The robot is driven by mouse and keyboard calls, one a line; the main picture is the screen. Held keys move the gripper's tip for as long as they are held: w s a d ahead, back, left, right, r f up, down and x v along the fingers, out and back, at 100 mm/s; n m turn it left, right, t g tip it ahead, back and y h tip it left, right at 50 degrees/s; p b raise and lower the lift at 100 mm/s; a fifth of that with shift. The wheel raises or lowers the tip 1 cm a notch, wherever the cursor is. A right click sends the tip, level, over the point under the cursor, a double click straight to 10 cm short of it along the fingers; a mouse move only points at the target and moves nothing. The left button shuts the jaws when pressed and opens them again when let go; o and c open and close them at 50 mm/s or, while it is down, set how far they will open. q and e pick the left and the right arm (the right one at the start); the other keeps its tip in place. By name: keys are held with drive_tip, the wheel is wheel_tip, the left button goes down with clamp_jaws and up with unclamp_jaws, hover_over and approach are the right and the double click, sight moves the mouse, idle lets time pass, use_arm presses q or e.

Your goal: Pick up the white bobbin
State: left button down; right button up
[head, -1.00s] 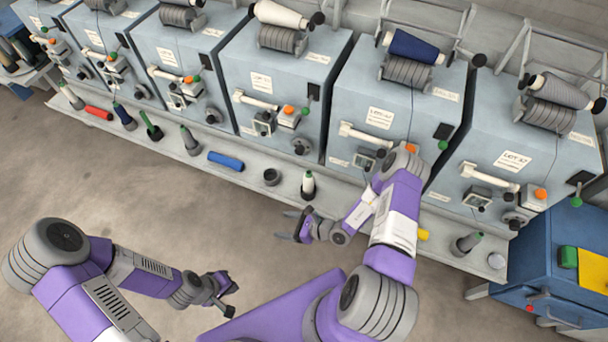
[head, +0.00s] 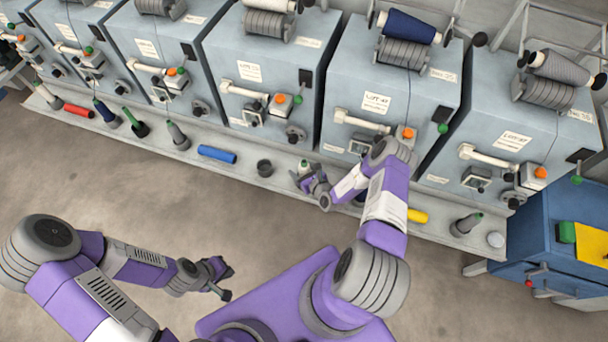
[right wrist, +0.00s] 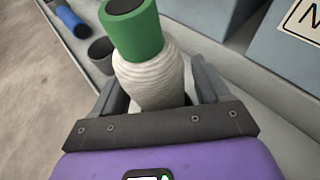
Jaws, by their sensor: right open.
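The white bobbin (head: 304,167) stands upright on the ledge in front of the machines, partly hidden by my right gripper in the head view. In the right wrist view the white bobbin (right wrist: 150,78) has a green top with a dark opening, and its wound body sits between the two fingers. My right gripper (head: 311,182) is open around it; I cannot tell whether the fingers touch it. My left gripper (head: 224,280) hangs over the floor at lower left, away from the ledge, and its jaws are too small to judge.
A dark grey cup (head: 264,168) and a blue tube (head: 217,154) stand and lie left of the bobbin. A yellow tube (head: 417,216) and a grey cone (head: 466,223) are to the right. Machine fronts rise behind the ledge. A blue cabinet (head: 545,250) stands at far right.

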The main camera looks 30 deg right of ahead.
drive_tip(key=shift+w, duration=0.25)
drive_tip(key=c, duration=1.1)
drive_tip(key=shift+r, duration=0.1)
